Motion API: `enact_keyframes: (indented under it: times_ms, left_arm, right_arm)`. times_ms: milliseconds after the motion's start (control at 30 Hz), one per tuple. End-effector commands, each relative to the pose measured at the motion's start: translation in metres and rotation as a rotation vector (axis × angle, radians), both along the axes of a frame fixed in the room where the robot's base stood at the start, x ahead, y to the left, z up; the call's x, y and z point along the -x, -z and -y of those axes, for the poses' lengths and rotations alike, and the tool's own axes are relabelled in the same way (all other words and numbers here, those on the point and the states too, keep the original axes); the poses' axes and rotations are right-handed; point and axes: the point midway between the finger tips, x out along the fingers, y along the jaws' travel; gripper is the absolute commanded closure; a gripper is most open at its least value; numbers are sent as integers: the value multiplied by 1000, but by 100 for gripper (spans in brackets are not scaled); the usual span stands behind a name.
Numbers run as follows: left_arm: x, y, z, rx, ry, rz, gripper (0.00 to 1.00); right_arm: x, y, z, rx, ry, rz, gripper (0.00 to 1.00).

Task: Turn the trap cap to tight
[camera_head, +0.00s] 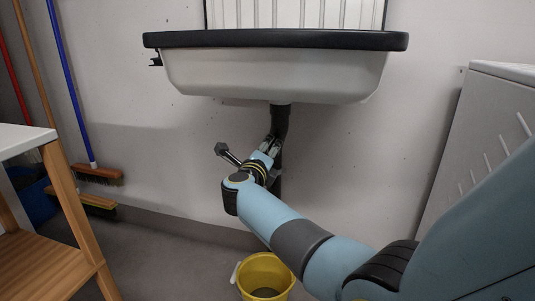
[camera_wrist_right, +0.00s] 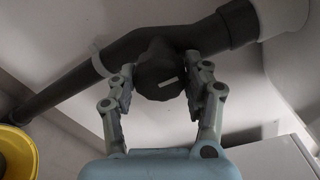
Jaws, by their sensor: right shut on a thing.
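The trap cap (camera_wrist_right: 161,72) is a dark, rounded knob with a small pale mark on it, on the dark drain pipe (camera_wrist_right: 95,68) in the right wrist view. My right gripper (camera_wrist_right: 160,88) has its two fingers on either side of the cap and is shut on it. In the head view the pipe (camera_head: 281,118) comes down from the white sink (camera_head: 275,75), and my right gripper (camera_head: 270,148) reaches it below the basin. The cap is hidden there behind my gripper. My left gripper is not in view.
A yellow bucket (camera_head: 265,277) stands on the floor below the pipe. A wooden-legged table (camera_head: 50,240) is at the left, with brooms (camera_head: 97,173) against the wall behind it. A white appliance (camera_head: 480,130) stands at the right.

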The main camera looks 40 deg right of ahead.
Motion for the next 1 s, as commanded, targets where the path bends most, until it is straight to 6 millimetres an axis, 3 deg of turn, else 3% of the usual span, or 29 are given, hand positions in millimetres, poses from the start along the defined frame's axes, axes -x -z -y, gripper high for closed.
enact_keyframes:
  times_ms: [467,500,667,1000]
  left_arm:
    - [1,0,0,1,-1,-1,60]
    - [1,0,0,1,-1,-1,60]
    - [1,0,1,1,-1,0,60]
    - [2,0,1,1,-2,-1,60]
  right_arm:
    - [1,4,-1,-15,0,7,82]
    - [1,4,-1,-15,0,7,48]
    - [1,3,-1,-12,0,8,27]
    - [4,1,-4,-12,-1,10,26]
